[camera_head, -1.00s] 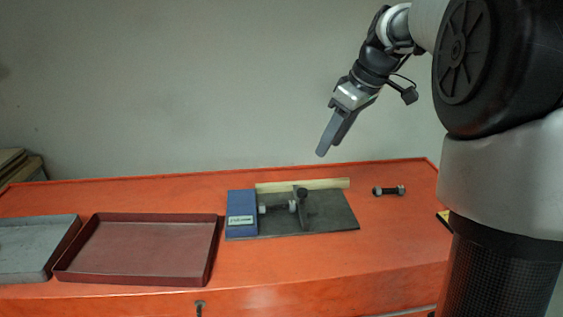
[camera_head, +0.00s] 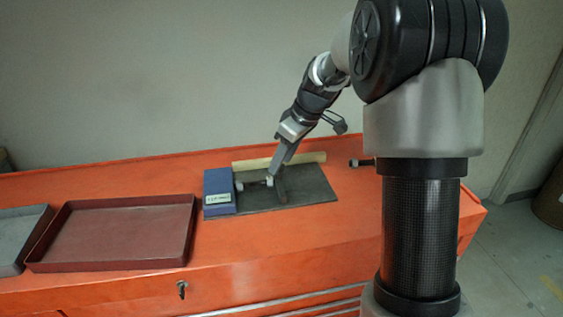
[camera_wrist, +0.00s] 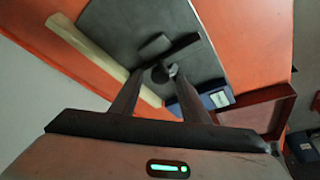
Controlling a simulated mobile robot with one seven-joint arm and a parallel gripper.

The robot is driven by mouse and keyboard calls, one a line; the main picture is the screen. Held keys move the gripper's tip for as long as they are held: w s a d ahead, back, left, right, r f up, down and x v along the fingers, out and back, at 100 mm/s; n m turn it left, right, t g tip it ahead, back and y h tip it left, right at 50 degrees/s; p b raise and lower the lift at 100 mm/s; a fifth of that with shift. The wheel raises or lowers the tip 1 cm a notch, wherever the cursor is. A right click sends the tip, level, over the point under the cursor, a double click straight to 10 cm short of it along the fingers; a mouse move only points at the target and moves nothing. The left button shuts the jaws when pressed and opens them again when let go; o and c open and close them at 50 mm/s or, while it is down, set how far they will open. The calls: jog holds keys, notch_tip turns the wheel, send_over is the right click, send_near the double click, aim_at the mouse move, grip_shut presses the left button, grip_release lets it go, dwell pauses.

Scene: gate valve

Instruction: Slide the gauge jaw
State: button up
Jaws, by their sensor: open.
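The gauge is a dark flat plate (camera_head: 308,187) with a blue block (camera_head: 219,190) at its left end and a dark upright jaw (camera_head: 281,189) near its middle. A small bolt-like piece (camera_head: 254,184) lies between block and jaw. My gripper (camera_head: 277,170) points down at the top of the jaw and partly covers it. In the wrist view the open fingers (camera_wrist: 156,82) stand on either side of a dark round knob (camera_wrist: 160,73) on the jaw. I cannot tell whether they touch it. The blue block (camera_wrist: 217,98) shows beyond the right finger.
A pale wooden strip (camera_head: 250,165) lies along the plate's back edge. A dark red tray (camera_head: 115,235) and a grey tray (camera_head: 18,235) stand to the left. Another bolt (camera_head: 358,162) lies right of the plate, partly behind my arm. The orange bench (camera_head: 330,225) is clear in front.

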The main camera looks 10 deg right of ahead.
jog(key=shift+w+a+f, duration=0.15)
jog(key=shift+f, duration=0.35)
grip_shut()
jog(key=d+b, duration=0.1)
jog(key=d, duration=0.7)
jog(key=shift+d, duration=0.15)
grip_release()
jog(key=shift+d, duration=0.1)
jog(key=shift+a, duration=0.2)
